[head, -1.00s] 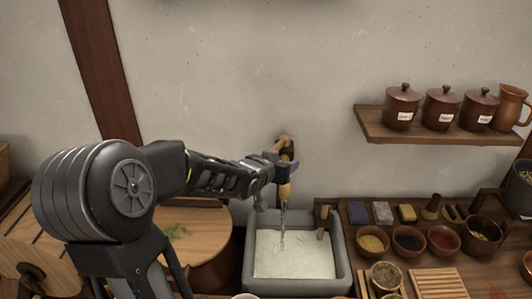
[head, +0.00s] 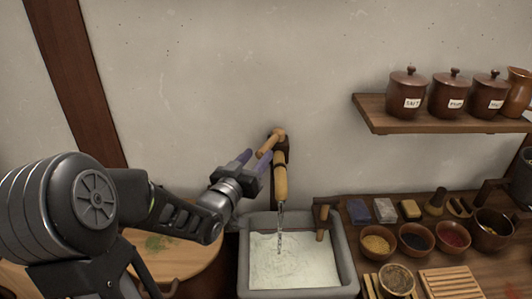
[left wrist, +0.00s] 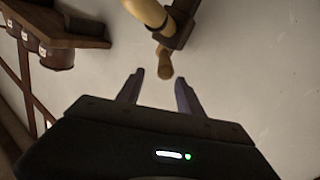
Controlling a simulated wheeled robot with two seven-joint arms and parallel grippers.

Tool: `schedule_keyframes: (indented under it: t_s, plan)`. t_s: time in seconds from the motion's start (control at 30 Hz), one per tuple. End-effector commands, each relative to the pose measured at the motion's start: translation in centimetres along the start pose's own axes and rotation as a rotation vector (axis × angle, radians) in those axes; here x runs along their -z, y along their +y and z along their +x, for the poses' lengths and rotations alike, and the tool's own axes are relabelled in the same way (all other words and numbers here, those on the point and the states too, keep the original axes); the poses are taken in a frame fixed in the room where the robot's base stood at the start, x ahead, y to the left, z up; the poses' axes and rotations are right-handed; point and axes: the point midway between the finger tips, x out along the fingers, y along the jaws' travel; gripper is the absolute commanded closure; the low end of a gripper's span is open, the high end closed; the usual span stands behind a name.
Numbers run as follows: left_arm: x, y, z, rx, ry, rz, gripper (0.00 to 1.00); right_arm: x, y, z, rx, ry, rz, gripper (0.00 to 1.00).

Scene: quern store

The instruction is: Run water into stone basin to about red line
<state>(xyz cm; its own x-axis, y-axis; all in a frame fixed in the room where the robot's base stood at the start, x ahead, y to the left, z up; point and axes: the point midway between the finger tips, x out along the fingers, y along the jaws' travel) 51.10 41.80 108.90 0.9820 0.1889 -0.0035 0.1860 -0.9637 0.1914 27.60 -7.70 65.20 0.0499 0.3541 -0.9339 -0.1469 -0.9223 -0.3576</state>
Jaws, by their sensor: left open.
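The stone basin (head: 348,262) stands below a wooden tap spout (head: 281,180) on the wall. A clear stream of water (head: 281,225) runs from the spout into it. Pale, rippled water (head: 300,262) covers the basin's bottom. I cannot make out a red line. The tap's wooden handle (head: 271,143) sticks out above the spout and also shows in the left wrist view (left wrist: 164,66). My left gripper (head: 254,158) is open and empty, with its purple fingers just short of the handle. The left wrist view shows the handle's end beyond the gap between the fingertips (left wrist: 159,84). My right gripper is out of view.
A shelf with lidded jars (head: 407,92) hangs at the upper right. A wooden counter right of the basin holds several bowls (head: 377,243) and small blocks (head: 385,211).

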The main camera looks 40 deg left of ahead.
Motion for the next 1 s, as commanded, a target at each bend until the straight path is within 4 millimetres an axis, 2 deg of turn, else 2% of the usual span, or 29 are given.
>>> schedule_keyframes:
  t_s: [0.03,0.1,0.63,0.77,1.0]
  plan:
    - [-1.0,-0.2,0.0,0.000,0.002,-0.001,0.56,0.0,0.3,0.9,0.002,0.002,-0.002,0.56]
    - [-1.3,-0.3,-0.1,0.000,0.005,-0.001,0.56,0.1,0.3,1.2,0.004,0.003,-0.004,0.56]
    - [-1.2,-0.2,0.4,-0.001,0.004,-0.001,0.56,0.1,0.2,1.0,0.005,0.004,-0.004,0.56]
    - [-1.1,-0.2,1.8,-0.002,0.003,-0.002,0.56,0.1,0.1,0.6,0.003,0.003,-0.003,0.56]
    - [-1.1,-0.2,5.5,-0.001,0.003,-0.003,0.56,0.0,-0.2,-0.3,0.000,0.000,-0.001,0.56]
